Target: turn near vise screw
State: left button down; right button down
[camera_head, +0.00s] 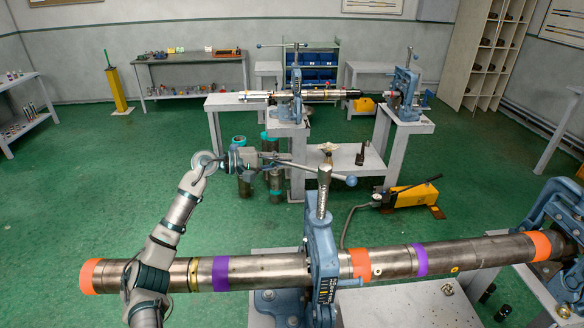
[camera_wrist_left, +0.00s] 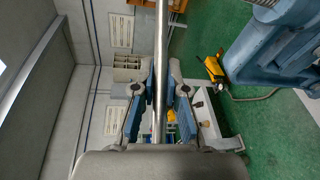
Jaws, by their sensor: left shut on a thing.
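The near vise (camera_head: 320,245) is a blue frame around a long metal pipe (camera_head: 265,268). Its upright screw (camera_head: 324,180) rises from the top. A thin bar handle (camera_head: 316,169) crosses the screw head, with a blue ball (camera_head: 351,181) on its right end. My left gripper (camera_head: 268,160) is shut on the left part of this bar, left of the screw. In the left wrist view the bar (camera_wrist_left: 161,60) runs between the two blue-padded fingers (camera_wrist_left: 160,95), and the blue vise (camera_wrist_left: 275,50) is at the right. The bar's gripped end is hidden. My right gripper is not in view.
The pipe bears orange and purple bands and reaches a second blue vise (camera_head: 565,235) at the right. A yellow pump (camera_head: 410,195) sits on the green floor behind. Another vise bench (camera_head: 285,125) stands farther back. The floor at left is clear.

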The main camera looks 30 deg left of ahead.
pick_arm(q)
jog(key=shift+w+d+f+m, duration=0.1)
jog(key=shift+w+d+m, duration=0.1)
jog(key=shift+m, duration=0.1)
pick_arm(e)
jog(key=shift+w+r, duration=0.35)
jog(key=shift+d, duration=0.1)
pick_arm(q)
jog(key=c, duration=1.5)
grip_release()
jog(key=shift+c, duration=0.2)
jog(key=o, duration=0.4)
jog(key=shift+w+d, duration=0.1)
jog(key=shift+d, duration=0.05)
jog(key=shift+c, duration=0.2)
jog(key=v, duration=1.1)
jog(key=shift+r, duration=0.25)
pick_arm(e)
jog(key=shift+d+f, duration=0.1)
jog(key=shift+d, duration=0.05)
